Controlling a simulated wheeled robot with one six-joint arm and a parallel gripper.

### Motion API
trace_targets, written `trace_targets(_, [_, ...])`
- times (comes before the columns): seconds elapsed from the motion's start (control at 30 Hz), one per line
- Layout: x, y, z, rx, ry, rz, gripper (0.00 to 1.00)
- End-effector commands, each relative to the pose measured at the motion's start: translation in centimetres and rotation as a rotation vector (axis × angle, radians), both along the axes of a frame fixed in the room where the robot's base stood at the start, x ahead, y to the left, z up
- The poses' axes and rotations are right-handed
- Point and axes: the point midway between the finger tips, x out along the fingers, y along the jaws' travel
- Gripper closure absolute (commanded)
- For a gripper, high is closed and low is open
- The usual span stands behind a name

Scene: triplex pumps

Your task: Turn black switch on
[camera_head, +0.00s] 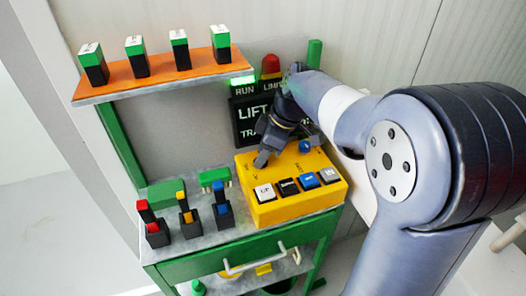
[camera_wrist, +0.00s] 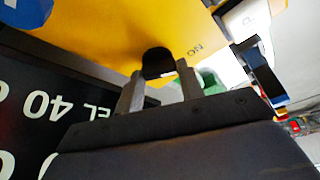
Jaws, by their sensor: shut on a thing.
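The black switch (camera_wrist: 157,62) is a small dark knob on the yellow control box (camera_wrist: 105,35), seen in the wrist view. My gripper (camera_wrist: 158,78) has its two grey fingers on either side of the switch and is shut on it. The letters "ON" are printed upside down on the yellow face beside it. In the head view the yellow control box (camera_head: 300,207) stands on the bench, and my gripper (camera_head: 263,159) reaches down to its upper left part. There the switch is hidden or too small to make out.
A blue knob (camera_head: 305,146) and a row of buttons, including a white one (camera_head: 264,193), share the box face. A black display (camera_head: 250,118) stands behind. An orange shelf (camera_head: 160,77) holds several green-black blocks. Coloured switches (camera_head: 189,220) stand on the bench's left.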

Motion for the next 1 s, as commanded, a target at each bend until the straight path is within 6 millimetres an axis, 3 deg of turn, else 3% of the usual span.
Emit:
trace_targets(0.03, [0.0,0.0,0.0,-0.001,0.000,0.002,0.86])
trace_targets(0.07, [0.0,0.0,0.0,-0.001,0.000,0.002,0.63])
trace_targets(0.3, [0.0,0.0,0.0,-0.001,0.000,0.001,0.43])
trace_targets(0.67, [0.0,-0.3,0.7,0.000,-0.002,-0.001,0.42])
trace_targets(1.0, [-0.5,-2.7,6.7,-0.001,-0.004,-0.002,0.42])
